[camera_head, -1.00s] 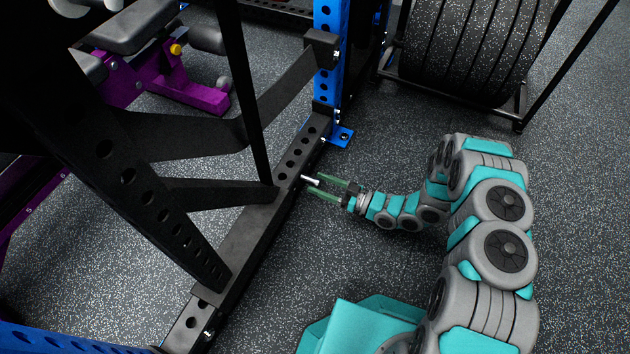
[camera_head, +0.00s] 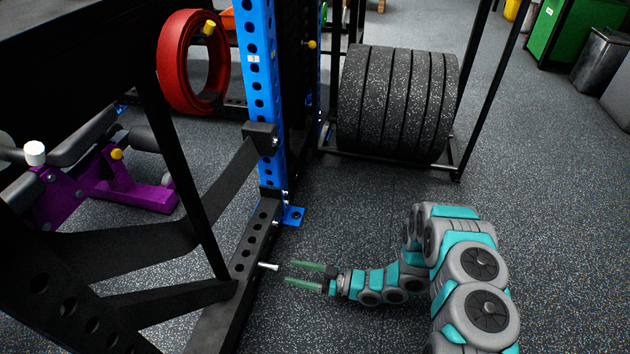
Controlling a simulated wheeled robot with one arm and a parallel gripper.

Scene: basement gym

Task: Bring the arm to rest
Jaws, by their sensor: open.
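My gripper (camera_head: 306,274) is at the end of my grey and teal arm, low over the floor in the lower middle of the view. Its two greenish fingers point left and stand apart, with nothing between them. A short silver peg (camera_head: 268,266) sticks out of the black rack's base beam (camera_head: 243,262), just left of the fingertips, with a small gap between. The arm is bent, reaching from the lower right.
A blue upright (camera_head: 262,100) with a foot plate stands beyond the gripper. A rack of black weight plates (camera_head: 395,105) is behind. A red coiled band (camera_head: 170,70) hangs at upper left, above a purple bench (camera_head: 125,190). Speckled floor (camera_head: 350,215) is clear around the arm.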

